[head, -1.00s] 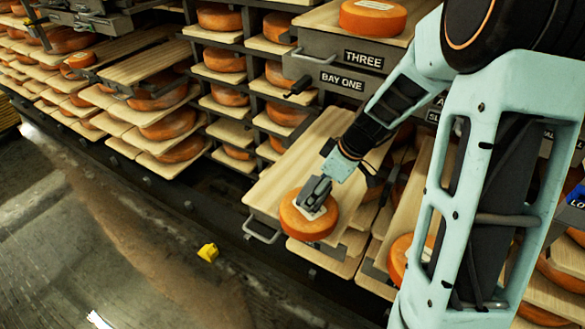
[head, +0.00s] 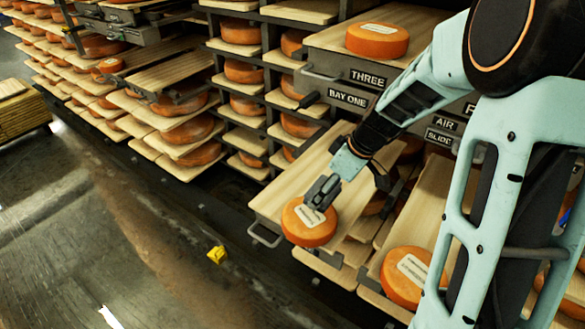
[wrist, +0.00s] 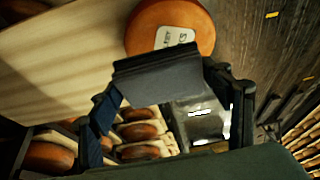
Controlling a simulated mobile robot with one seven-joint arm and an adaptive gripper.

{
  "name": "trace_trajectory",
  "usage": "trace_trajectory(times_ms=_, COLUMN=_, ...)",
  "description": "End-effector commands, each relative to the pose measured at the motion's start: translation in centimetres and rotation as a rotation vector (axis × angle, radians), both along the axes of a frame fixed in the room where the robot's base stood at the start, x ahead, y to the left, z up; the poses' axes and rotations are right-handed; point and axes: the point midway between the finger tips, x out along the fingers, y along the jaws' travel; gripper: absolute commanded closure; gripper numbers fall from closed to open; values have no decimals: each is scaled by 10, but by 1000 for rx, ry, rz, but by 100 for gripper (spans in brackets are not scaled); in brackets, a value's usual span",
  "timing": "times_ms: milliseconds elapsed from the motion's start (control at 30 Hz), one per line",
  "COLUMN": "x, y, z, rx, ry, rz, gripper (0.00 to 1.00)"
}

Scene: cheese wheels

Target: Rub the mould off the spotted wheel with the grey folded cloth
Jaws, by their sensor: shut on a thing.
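My gripper (head: 320,198) is at the upper right edge of an orange cheese wheel (head: 308,232) with a white label, on the front end of a pulled-out wooden board. In the wrist view my gripper (wrist: 168,85) is shut on a dark grey flat slab, which looks like the grey folded cloth (wrist: 160,84). The cloth is close to the same wheel (wrist: 188,14) and its label; I cannot tell whether they touch. In the head view the cloth is too small to make out. No mould spots can be made out on this wheel.
Another labelled wheel (head: 400,290) lies on a board to the right, partly behind my arm. A third labelled wheel (head: 377,40) sits on the board above the "THREE" sign. Racks of wheels fill the back and left. A yellow object (head: 216,254) lies on the open floor.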

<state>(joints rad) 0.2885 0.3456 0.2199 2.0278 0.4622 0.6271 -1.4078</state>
Motion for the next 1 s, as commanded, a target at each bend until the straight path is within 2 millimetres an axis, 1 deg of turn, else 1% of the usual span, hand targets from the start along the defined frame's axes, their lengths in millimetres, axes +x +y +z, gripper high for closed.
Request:
trace_trajectory(times_ms=33, x=1, y=2, z=8, rx=0, ry=-2, rz=1, gripper=51)
trace_trajectory(times_ms=200, x=4, y=6, z=18, rx=1, ry=-1, rz=1, gripper=51)
trace_trajectory(times_ms=867, x=4, y=7, z=20, rx=0, ry=0, rz=-2, gripper=51)
trace_trajectory(times_ms=1000, x=-1, y=1, z=29, rx=-1, ry=-1, rz=-69, gripper=51)
